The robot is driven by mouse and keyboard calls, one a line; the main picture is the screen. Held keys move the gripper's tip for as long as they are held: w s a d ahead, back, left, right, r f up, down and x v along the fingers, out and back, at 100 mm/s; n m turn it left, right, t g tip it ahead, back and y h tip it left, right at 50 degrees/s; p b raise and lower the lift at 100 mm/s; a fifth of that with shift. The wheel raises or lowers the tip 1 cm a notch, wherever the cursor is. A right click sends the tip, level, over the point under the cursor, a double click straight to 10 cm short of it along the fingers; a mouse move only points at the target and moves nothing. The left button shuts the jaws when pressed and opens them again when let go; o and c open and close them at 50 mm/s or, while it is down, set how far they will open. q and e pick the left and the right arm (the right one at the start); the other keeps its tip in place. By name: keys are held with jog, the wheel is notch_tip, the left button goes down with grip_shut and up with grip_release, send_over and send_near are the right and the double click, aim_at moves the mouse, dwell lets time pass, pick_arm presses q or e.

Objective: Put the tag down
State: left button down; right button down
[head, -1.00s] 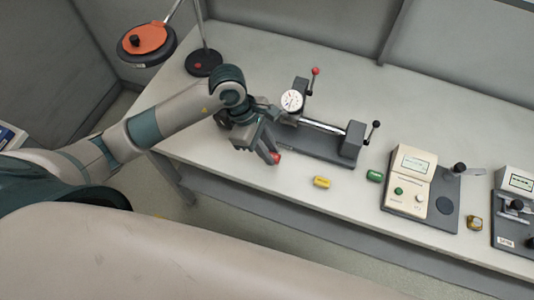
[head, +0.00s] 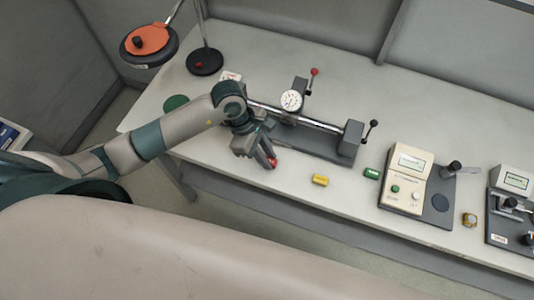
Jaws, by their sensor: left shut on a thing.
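My left gripper (head: 266,158) is shut on a small red tag (head: 273,162) near the front edge of the bench. Only part of the tag shows at the fingertips. I cannot tell whether it touches the bench top. A yellow tag (head: 320,180) lies on the bench to the right of the gripper, and a green one (head: 371,173) lies further right. My right gripper is not in view.
A bench fixture with a dial gauge (head: 291,100) and rod stands just behind the gripper. A beige instrument (head: 407,176) and a brassy nut-like piece (head: 469,219) stand to the right. A lamp-like stand (head: 204,62) is at back left. Bench top (head: 215,150) is clear left of the gripper.

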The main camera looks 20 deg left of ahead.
pick_arm(q)
jog(key=shift+f, duration=0.15)
jog(key=c, duration=1.6)
grip_release()
